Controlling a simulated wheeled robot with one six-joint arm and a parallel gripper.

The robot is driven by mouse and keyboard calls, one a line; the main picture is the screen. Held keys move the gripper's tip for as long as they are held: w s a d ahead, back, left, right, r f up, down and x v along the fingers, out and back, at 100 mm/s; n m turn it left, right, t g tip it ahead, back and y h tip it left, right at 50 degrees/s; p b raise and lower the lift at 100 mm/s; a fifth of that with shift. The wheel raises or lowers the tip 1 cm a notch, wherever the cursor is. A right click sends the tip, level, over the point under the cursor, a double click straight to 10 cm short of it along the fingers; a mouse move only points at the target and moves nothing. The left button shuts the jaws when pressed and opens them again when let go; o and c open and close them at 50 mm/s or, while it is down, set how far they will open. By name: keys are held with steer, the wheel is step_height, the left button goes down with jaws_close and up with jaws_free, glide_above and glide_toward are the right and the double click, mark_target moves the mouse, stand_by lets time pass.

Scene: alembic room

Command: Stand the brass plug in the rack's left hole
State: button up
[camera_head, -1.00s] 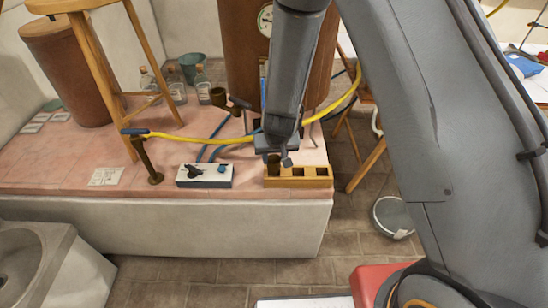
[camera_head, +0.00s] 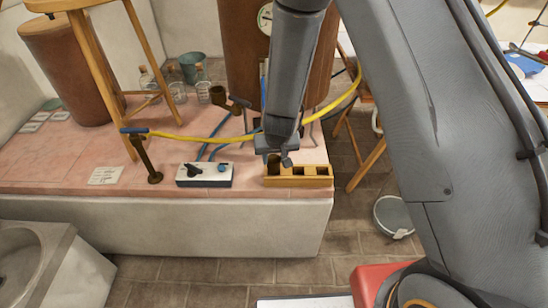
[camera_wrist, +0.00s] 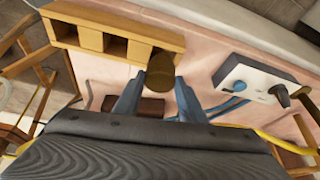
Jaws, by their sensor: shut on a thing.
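The rack (camera_head: 312,183) is a yellow wooden block with a row of square holes, near the right front corner of the pink tiled bench. In the wrist view the rack (camera_wrist: 88,17) lies at the upper left, turned about. My gripper (camera_head: 278,160) is over the rack's left end. In the wrist view my gripper (camera_wrist: 158,100) is shut on the brass plug (camera_wrist: 160,72), a dark brass cylinder between the fingers. The plug covers the left-hole end of the rack there. I cannot tell whether its lower end is inside the hole or just above it.
A white switch box (camera_head: 205,176) with a dark knob and a blue knob stands left of the rack. A brass tap post (camera_head: 148,160) is farther left. A yellow hose (camera_head: 205,139) runs behind the rack, before a large copper vessel (camera_head: 245,70). The bench ends just right of the rack.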

mark_target(274, 161)
steer(key=shift+f+b, duration=0.7)
steer(key=shift+f, duration=0.55)
stand_by(2.7)
steer(key=o, duration=1.2)
steer(key=shift+o, duration=0.2)
steer(key=shift+r, duration=0.2)
steer(key=shift+r+p, duration=3.2)
steer(key=shift+p, duration=0.75)
steer(key=shift+r, duration=0.25)
